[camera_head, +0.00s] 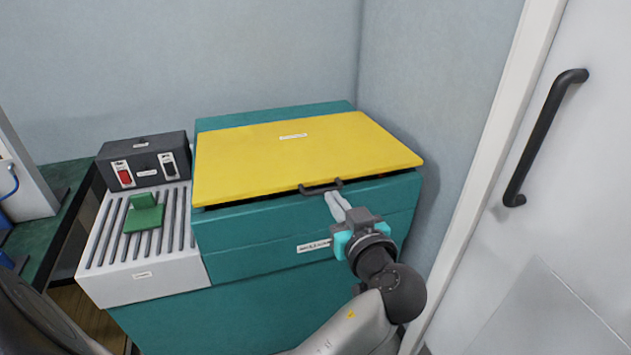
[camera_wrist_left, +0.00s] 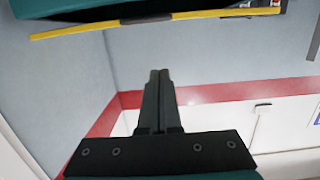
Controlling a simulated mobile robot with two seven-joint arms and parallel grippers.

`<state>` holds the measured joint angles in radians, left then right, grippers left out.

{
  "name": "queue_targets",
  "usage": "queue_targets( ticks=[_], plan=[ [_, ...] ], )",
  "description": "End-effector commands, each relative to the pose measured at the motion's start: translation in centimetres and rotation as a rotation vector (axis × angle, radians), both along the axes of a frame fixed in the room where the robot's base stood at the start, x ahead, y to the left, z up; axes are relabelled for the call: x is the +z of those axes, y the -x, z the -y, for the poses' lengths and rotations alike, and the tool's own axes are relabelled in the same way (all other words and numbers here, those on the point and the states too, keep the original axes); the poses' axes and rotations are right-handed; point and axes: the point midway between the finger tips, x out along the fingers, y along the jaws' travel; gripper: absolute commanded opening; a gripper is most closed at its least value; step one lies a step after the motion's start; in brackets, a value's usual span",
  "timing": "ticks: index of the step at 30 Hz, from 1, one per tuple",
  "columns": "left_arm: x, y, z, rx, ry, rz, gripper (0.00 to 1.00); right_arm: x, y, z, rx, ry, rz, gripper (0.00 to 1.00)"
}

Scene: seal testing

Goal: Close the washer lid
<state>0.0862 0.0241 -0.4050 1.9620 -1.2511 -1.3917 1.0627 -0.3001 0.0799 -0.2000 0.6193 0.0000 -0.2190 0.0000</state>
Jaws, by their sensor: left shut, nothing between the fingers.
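The washer is a teal box (camera_head: 265,240) with a flat yellow lid (camera_head: 300,150) over its top. A dark gap shows between the lid's front edge and the body, so the lid looks slightly raised. A dark handle (camera_head: 320,187) sits at the middle of the front edge. My left gripper (camera_head: 337,205) is shut and empty, with its tips just below and in front of the handle; I cannot tell whether they touch. In the left wrist view the shut fingers (camera_wrist_left: 160,76) point toward the yellow lid edge (camera_wrist_left: 200,16), with the dark gap beside it. My right gripper is not in view.
A grey slotted bench (camera_head: 120,265) with a green block (camera_head: 144,215) and a dark switch box (camera_head: 145,160) stands left of the washer. A wall is close behind and right of it. A white door with a dark handle (camera_head: 545,135) is at the right.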

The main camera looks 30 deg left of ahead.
Motion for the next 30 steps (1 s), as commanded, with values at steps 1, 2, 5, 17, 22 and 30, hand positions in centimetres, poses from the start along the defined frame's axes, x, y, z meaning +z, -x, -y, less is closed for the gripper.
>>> queue_targets(
  ticks=[1, 2, 5, 17, 22, 30],
  plan=[
    [0.0, -0.2, -0.2, 0.0, -0.003, 0.0, 0.0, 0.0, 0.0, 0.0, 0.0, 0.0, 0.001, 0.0],
    [-0.1, -0.4, -0.4, 0.0, -0.004, 0.0, 0.0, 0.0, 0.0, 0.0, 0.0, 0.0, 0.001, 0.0],
    [-0.3, -1.3, -1.6, 0.002, -0.004, 0.002, 0.0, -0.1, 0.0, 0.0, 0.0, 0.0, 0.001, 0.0],
    [-1.8, -6.5, -7.8, 0.003, -0.002, 0.0, 0.0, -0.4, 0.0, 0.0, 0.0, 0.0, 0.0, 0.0],
    [-4.5, -6.5, -7.7, 0.001, -0.001, -0.002, 0.0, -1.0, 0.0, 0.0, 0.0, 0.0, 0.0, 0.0],
    [-5.5, -6.5, -7.8, 0.0, 0.001, 0.001, 0.0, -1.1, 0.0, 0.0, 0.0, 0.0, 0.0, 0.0]
  ],
)
